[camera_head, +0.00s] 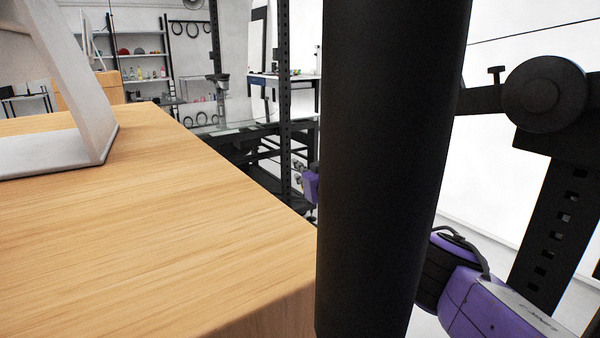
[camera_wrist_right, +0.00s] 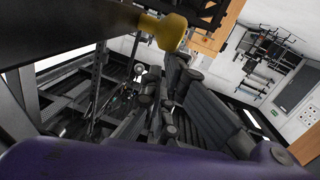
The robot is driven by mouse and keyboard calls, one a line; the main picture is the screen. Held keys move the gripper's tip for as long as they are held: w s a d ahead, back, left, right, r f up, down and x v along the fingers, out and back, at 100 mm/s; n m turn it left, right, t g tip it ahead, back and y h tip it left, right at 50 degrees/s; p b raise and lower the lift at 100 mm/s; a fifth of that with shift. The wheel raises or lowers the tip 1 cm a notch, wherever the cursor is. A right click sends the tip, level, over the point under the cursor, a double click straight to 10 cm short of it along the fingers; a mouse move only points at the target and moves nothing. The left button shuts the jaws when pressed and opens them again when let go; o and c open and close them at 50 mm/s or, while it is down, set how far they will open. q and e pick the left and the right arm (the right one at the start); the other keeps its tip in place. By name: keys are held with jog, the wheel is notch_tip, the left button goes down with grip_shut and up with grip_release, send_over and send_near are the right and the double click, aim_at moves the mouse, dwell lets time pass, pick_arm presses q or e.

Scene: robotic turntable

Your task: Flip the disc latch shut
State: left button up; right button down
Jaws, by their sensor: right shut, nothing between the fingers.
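No disc latch can be made out for certain in either view. A pale grey angled frame (camera_head: 95,105) stands on the wooden table (camera_head: 150,230) at the left of the head view, cut off by the picture edge. My right gripper (camera_wrist_right: 182,75) shows as dark linked fingers in the middle of the right wrist view. My purple right arm shows at the lower right of the head view. My left gripper is not in view.
A thick black upright (camera_head: 390,170) blocks the middle of the head view. A black perforated post with a round part (camera_head: 545,95) stands at right. A yellow knob (camera_wrist_right: 165,31) shows near the gripper in the wrist view. The near tabletop is clear.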

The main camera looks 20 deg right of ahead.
notch_tip(320, 180, up, 10)
dwell(0.6)
